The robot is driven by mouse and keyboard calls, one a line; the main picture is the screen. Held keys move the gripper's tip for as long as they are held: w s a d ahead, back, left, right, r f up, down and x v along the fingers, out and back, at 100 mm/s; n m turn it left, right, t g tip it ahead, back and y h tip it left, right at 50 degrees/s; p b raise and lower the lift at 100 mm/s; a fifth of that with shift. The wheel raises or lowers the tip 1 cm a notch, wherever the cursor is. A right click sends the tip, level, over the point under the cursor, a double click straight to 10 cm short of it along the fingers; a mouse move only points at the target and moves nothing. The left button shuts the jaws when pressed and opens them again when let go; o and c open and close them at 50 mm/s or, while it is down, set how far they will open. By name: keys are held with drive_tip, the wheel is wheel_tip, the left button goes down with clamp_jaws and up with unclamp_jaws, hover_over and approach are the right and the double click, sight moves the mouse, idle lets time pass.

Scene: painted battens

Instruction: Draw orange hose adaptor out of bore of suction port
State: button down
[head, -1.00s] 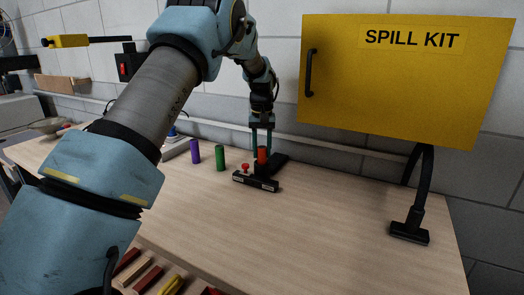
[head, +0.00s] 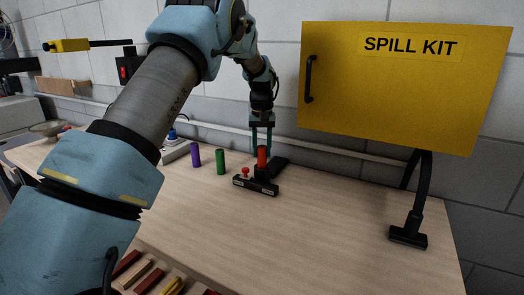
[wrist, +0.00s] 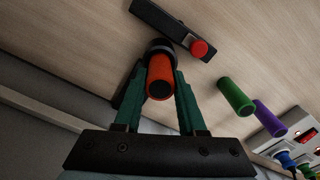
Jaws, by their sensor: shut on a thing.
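The orange hose adaptor (head: 263,159) stands upright at the black suction port, and my gripper (head: 262,150) holds it from above. In the wrist view the orange adaptor (wrist: 160,75) lies between the two green fingers of my gripper (wrist: 160,88), its hollow near end facing the camera. Its far end meets the dark round collar of the suction port (wrist: 160,46). Whether its lower end is still inside the bore is hidden. A black bar with a red knob (head: 245,171) sits in front of the port.
A green cylinder (head: 220,161) and a purple cylinder (head: 196,154) stand left of the port. A black nozzle on a hose (head: 408,236) rests at the right, below the yellow spill kit cabinet (head: 400,85). The front and right middle of the wooden bench (head: 310,225) are clear.

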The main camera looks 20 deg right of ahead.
drive_tip(key=shift+r+p, duration=1.35)
drive_tip(key=shift+r, duration=0.7)
drive_tip(key=shift+r+p, duration=1.35)
drive_tip(key=shift+r, duration=0.2)
